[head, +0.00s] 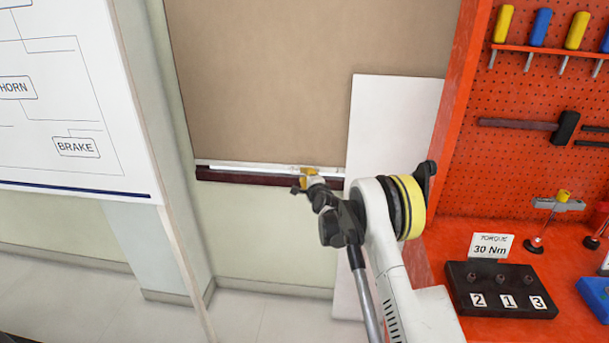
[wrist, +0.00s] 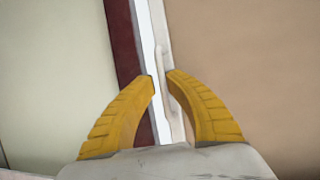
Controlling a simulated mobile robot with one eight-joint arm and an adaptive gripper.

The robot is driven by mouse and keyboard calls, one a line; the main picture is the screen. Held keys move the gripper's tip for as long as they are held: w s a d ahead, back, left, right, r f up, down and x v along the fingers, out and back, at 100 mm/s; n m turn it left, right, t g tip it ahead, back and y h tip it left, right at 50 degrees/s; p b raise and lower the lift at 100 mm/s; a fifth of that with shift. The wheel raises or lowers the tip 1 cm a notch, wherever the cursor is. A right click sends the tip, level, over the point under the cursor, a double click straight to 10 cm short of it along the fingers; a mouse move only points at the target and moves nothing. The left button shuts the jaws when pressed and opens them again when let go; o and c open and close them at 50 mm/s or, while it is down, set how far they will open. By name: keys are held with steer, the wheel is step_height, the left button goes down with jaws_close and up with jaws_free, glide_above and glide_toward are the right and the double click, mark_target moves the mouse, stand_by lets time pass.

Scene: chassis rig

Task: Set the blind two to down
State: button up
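A tan blind (head: 310,60) hangs over the window, its white bottom rail (head: 235,168) just above a dark red sill (head: 240,178). No number shows on it, so I cannot tell if it is blind two. In the wrist view the blind (wrist: 245,60) is at the right and the sill (wrist: 125,45) at the left. A slim pale handle (wrist: 160,62) stands on the rail. My gripper (wrist: 161,80) has its yellow fingers apart, with the handle between them and nearer the right finger; contact is not clear. In the head view my gripper (head: 308,178) is at the rail's right part.
A white panel (head: 370,130) stands right of the blind, behind my arm. A whiteboard (head: 75,90) is at the left. An orange pegboard bench (head: 540,180) with tools and a black numbered block (head: 500,290) is at the right. Floor below the blind is clear.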

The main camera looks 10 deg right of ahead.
steer(key=shift+o, duration=0.9)
steer(key=shift+w+f, duration=0.1)
steer(key=shift+f, duration=0.05)
steer(key=s+d+r, duration=0.1)
steer(key=s+r, duration=0.1)
steer(key=s, duration=1)
steer(key=shift+r, duration=0.2)
